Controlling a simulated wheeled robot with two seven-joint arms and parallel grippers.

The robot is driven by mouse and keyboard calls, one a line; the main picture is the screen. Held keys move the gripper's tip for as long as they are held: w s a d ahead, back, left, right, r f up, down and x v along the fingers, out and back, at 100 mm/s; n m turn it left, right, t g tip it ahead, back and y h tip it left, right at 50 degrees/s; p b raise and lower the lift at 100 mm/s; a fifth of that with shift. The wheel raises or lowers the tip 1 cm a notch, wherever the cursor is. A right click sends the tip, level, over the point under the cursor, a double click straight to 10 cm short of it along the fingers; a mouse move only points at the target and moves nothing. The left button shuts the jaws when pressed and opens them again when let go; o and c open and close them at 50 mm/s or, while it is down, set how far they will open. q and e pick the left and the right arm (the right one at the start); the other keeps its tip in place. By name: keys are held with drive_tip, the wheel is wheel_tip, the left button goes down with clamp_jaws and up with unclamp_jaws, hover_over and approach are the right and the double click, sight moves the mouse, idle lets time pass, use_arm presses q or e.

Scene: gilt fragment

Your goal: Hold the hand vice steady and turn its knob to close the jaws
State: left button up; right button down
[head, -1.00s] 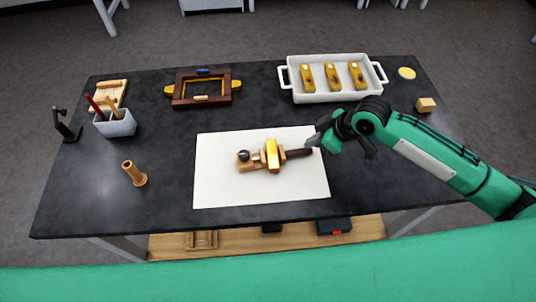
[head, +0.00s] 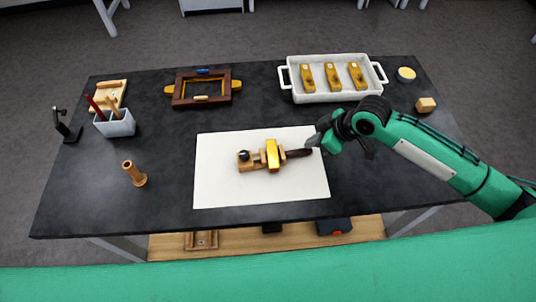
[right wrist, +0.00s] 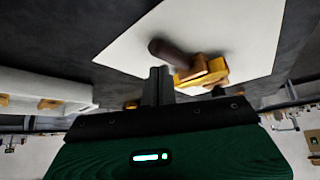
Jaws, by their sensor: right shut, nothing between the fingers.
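The hand vice (head: 259,159) lies on a white sheet (head: 225,184) in the middle of the table. It has a wooden body, a gold block (head: 272,154) across it, a small black knob (head: 243,155) at its left end and a dark handle (head: 298,153) pointing right. My right gripper (head: 313,141) is just beside the handle's right end. In the right wrist view my right gripper (right wrist: 158,85) has its fingers together and empty, with the dark handle (right wrist: 168,50) beyond them. Whether the fingertips touch the handle cannot be told. The vice's jaw gap is too small to judge. My left gripper is out of view.
A white tray (head: 289,92) with gold-coloured blocks stands at the back right. A dark frame (head: 174,93) lies at the back, a pen holder (head: 115,125) at the left, and a wooden peg (head: 135,174) at the front left. A small wooden block (head: 426,105) sits far right.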

drive_tip(key=shift+f, duration=0.6)
idle(0.3)
drive_tip(key=shift+s+f, duration=0.15)
drive_tip(key=shift+f, duration=0.1)
idle(4.7)
